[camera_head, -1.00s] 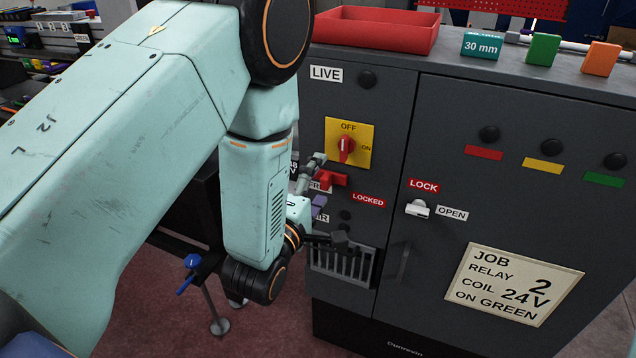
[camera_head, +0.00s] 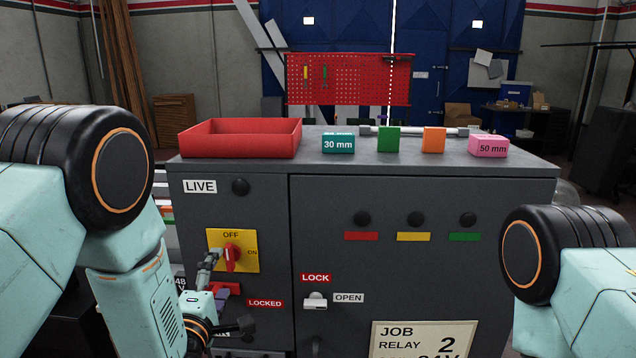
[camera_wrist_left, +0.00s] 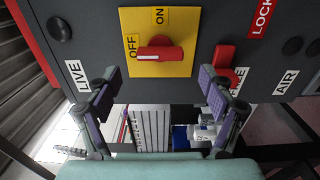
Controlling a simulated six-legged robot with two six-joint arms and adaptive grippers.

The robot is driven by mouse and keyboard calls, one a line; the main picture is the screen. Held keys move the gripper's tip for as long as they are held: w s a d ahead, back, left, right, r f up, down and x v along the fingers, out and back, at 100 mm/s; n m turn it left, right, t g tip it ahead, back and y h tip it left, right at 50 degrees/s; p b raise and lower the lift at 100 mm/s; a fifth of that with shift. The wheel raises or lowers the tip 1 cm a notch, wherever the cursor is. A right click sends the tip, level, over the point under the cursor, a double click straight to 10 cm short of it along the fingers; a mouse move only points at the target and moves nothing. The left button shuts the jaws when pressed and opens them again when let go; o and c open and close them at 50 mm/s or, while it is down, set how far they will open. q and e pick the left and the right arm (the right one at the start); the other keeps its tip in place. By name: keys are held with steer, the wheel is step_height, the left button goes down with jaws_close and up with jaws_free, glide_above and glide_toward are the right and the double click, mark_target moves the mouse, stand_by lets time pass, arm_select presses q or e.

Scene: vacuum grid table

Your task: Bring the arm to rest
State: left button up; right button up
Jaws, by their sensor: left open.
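My left arm comes in from the left, with its gripper (camera_head: 226,294) low in front of the grey cabinet (camera_head: 270,215). The gripper is open and empty; its spread fingers also show in the left wrist view (camera_wrist_left: 160,84). Beyond the fingers in that view is a yellow switch plate (camera_wrist_left: 180,20) with a red knob (camera_wrist_left: 160,53). The knob lies along the OFF line. The plate (camera_head: 246,263) and knob (camera_head: 231,257) also show in the head view, close by the upper finger. Only part of my right arm (camera_head: 575,265) shows; its gripper is out of view.
A red handle (camera_wrist_left: 227,55) stands out from the panel beside the right finger in the wrist view. A white latch (camera_head: 315,300) sits under LOCK. A red tray (camera_head: 240,150), a teal 30 mm block (camera_head: 338,143) and a pink 50 mm block (camera_head: 489,146) stand on the cabinet top.

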mark_target(228, 260)
arm_select(q)
steer(key=shift+w+d, duration=0.1)
steer(key=shift+w, duration=2.4)
steer(key=s, duration=1.2)
steer(key=w, duration=1.1)
steer(key=shift+w, duration=0.5)
steer(key=m, duration=0.5)
steer(key=shift+s+r, duration=0.1)
steer(key=m, duration=0.4)
steer(key=shift+m, duration=0.4)
steer(key=m, duration=0.3)
steer(key=shift+d+m, duration=0.1)
steer(key=shift+m, duration=0.3)
steer(key=m, duration=0.4)
